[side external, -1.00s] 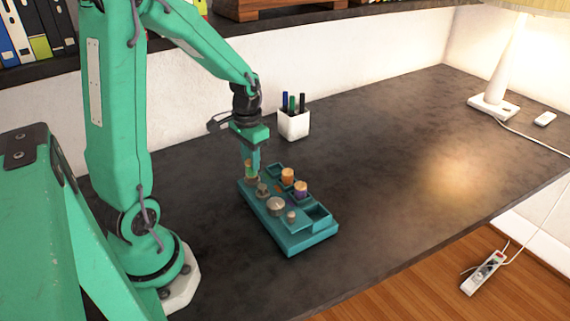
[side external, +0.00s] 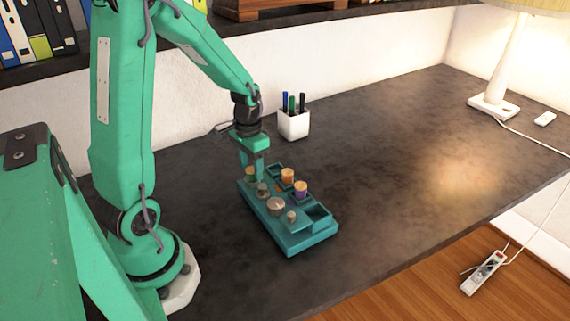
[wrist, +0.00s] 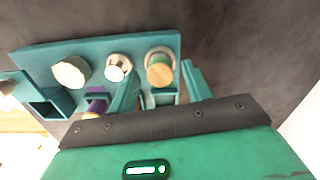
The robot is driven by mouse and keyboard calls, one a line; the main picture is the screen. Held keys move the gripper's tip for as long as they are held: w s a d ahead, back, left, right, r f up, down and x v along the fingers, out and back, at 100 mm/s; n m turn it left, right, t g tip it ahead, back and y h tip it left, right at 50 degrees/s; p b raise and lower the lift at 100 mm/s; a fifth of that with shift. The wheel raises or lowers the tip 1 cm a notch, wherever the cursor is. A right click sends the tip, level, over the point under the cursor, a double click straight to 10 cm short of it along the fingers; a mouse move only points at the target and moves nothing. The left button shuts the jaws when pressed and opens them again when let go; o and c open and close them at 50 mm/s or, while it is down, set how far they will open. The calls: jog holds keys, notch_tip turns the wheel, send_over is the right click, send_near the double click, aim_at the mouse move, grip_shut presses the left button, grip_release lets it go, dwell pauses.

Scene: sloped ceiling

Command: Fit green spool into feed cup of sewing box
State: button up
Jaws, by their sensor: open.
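The teal sewing box (side external: 290,240) sits on the dark desk; its edge also shows in the wrist view (wrist: 110,45). The green spool (side external: 250,174), with a wooden top, stands upright at the box's far-left end. In the wrist view the spool's wooden top (wrist: 160,70) sits within a pale metal ring, which looks like the rim of the feed cup (wrist: 159,50). My gripper (side external: 252,162) is open over that end of the box. In the wrist view my gripper's fingers (wrist: 160,84) stand on either side of the spool, with gaps visible. The spool's lower part is hidden.
An orange spool (side external: 288,176) and a purple spool (side external: 301,189) stand in compartments close by. Metal round parts (side external: 276,206) line the box's front row. A white pen cup (side external: 293,124) stands behind. The desk to the right is clear up to the lamp (side external: 495,105).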

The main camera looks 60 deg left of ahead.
aim_at(252, 169)
notch_tip(252, 169, up, 12)
jog(key=shift+r, duration=0.15)
dwell(0.7)
jog(key=shift+d, duration=0.1)
dwell(0.4)
jog(key=s+d+r+t, duration=0.2)
jog(key=s+d+r, duration=0.1)
jog(key=d, duration=0.4)
jog(key=s+d+r+m+t, duration=0.1)
jog(key=s+d+r+t, duration=0.1)
jog(key=s+d, duration=0.3)
jog(key=shift+s+d+r+t, duration=0.15)
jog(key=shift+d+r+t, duration=0.25)
jog(key=shift+d+t, duration=0.5)
